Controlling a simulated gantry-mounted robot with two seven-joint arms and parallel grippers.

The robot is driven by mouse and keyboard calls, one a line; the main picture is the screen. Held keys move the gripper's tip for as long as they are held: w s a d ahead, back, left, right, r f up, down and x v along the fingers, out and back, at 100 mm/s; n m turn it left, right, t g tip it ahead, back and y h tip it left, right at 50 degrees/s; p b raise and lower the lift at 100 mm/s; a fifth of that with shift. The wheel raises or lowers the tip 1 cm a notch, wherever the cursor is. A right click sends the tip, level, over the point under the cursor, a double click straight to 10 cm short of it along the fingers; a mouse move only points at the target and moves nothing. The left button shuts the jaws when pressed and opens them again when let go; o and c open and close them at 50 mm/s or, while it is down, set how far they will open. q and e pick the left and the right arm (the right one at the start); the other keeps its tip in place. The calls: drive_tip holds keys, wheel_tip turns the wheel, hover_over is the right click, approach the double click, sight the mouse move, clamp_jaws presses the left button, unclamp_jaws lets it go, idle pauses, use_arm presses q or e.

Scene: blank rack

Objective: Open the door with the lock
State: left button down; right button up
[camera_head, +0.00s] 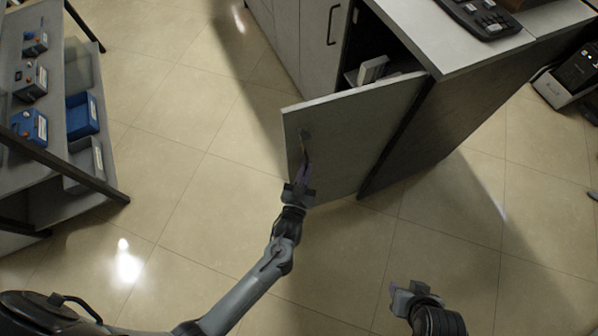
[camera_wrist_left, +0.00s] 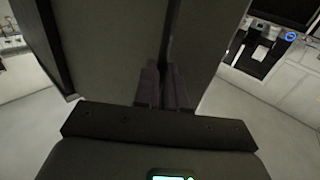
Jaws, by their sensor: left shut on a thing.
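The grey cabinet door (camera_head: 355,135) stands swung out from the cabinet, and the dark inside shows behind its top edge. A dark lock plate (camera_head: 304,134) is near the door's free edge, with a thin handle below it. My left gripper (camera_head: 303,172) is at this handle, shut on it. In the left wrist view, the purple fingers (camera_wrist_left: 162,84) are close together at a dark upright bar in front of the door panel (camera_wrist_left: 105,45). The keyhole is too small to make out. My right gripper (camera_head: 398,289) hangs apart over the floor, its finger gap unclear.
The cabinet (camera_head: 445,35) has a pale top with a dark keypad-like device (camera_head: 482,15). A white object (camera_head: 372,70) is inside the opening. A shelf rack (camera_head: 88,175) with blue boxes stands at left. The tiled floor left of the door is clear.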

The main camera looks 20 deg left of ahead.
use_arm(q)
drive_tip(key=shift+d+f, duration=0.25)
drive_tip(key=shift+d, duration=0.25)
drive_tip(key=c, duration=1.5)
unclamp_jaws()
drive_tip(key=shift+w, duration=0.1)
drive_tip(key=shift+o, duration=1.1)
drive_tip(key=shift+w+d+r, duration=0.1)
drive_tip(key=shift+w+d, duration=0.05)
drive_tip(key=shift+d, duration=0.15)
drive_tip(key=shift+o, duration=0.3)
drive_tip(key=shift+w+d+r, duration=0.1)
drive_tip(key=shift+d, duration=0.05)
drive_tip(key=shift+a, duration=0.25)
use_arm(e)
drive_tip(key=shift+w+d+r, duration=0.1)
drive_tip(key=shift+w+d, duration=0.25)
drive_tip(key=shift+d, duration=0.15)
use_arm(q)
drive_tip(key=s+d+p, duration=0.1)
drive_tip(key=s+p, duration=0.1)
drive_tip(key=s, duration=0.8)
drive_tip(key=shift+s, duration=0.35)
use_arm(e)
drive_tip(key=shift+v, duration=0.9)
